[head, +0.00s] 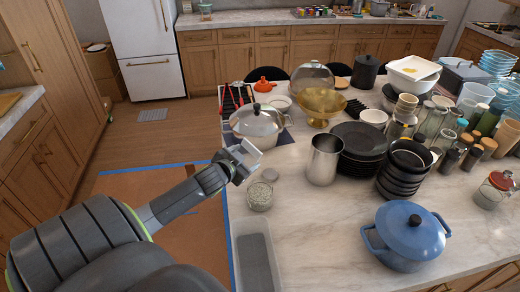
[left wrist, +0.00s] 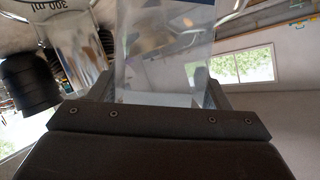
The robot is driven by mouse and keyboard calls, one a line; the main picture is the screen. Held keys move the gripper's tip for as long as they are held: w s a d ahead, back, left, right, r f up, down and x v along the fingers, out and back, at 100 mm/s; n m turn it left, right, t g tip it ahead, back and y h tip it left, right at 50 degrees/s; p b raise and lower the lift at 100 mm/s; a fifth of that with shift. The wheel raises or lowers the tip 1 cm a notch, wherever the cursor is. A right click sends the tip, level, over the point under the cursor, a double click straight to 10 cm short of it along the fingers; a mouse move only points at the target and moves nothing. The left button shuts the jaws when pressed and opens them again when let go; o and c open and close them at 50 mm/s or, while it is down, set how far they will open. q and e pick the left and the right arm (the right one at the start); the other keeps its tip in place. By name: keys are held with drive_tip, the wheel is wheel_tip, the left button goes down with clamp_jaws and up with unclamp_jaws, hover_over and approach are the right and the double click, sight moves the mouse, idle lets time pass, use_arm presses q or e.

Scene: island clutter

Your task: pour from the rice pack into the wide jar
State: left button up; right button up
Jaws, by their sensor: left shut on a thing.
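My left gripper (head: 243,160) is above the counter's left edge, just behind and left of a short glass jar (head: 260,196). That jar, which looks like the wide jar, stands upright with pale contents low in it. In the left wrist view a clear pack (left wrist: 165,50) with a blue patch at its top edge is between the fingers of my left gripper (left wrist: 162,95), which is shut on it. The pack looks see-through there, with no rice visible in this part. In the head view the pack is hard to make out. My right gripper is not in view.
A steel cup (head: 323,160) stands right of the jar, beside stacked dark plates (head: 362,142). A lidded pot (head: 257,122) stands behind, a blue pot (head: 408,236) at front right. A grey tray (head: 238,235) lies near the left edge. Marble between jar and blue pot is clear.

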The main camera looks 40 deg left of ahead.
use_arm(q)
drive_tip(key=shift+a+r+n, duration=0.15)
drive_tip(key=shift+a+n, duration=0.15)
drive_tip(key=a+r+n+h, duration=0.1)
drive_tip(key=a+n+h, duration=0.1)
drive_tip(key=shift+s+r+n, duration=0.1)
drive_tip(key=shift+r+n, duration=0.05)
drive_tip(key=shift+n, duration=0.15)
idle(0.5)
